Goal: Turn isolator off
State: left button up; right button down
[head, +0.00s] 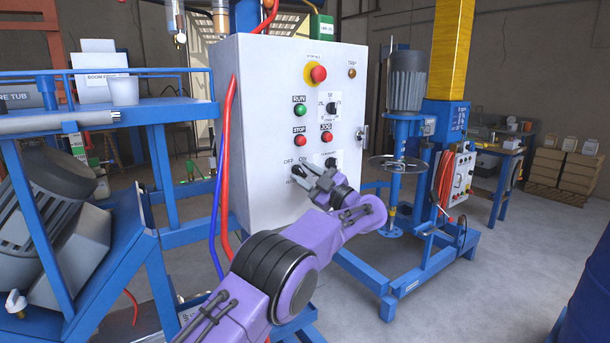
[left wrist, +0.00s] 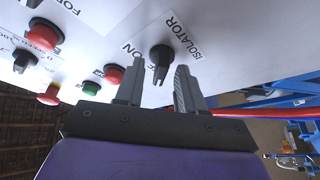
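The grey control cabinet (head: 262,100) stands upright in the middle of the head view. Its black isolator knob (head: 296,171) is low on the front, below the OFF and ON lettering. In the left wrist view the knob (left wrist: 162,58) shows beside the ISOLATOR label (left wrist: 184,38), with part of ON to its left. My left gripper (head: 312,180) is at the lower front of the cabinet. Its fingers (left wrist: 159,82) are open, one on each side of the knob in the picture, with gaps visible. Whether they touch it cannot be told. My right gripper is not in view.
Green RUN (head: 300,109), red STOP (head: 300,140) and red JOG (head: 326,137) buttons sit above the knob. A red emergency button (head: 318,74) is higher. Another black selector (head: 331,162) is close to its right. Red and blue cables run along the cabinet's left side.

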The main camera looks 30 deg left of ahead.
pick_arm(q)
jog(key=b+v, duration=0.2)
jog(key=v, duration=0.8)
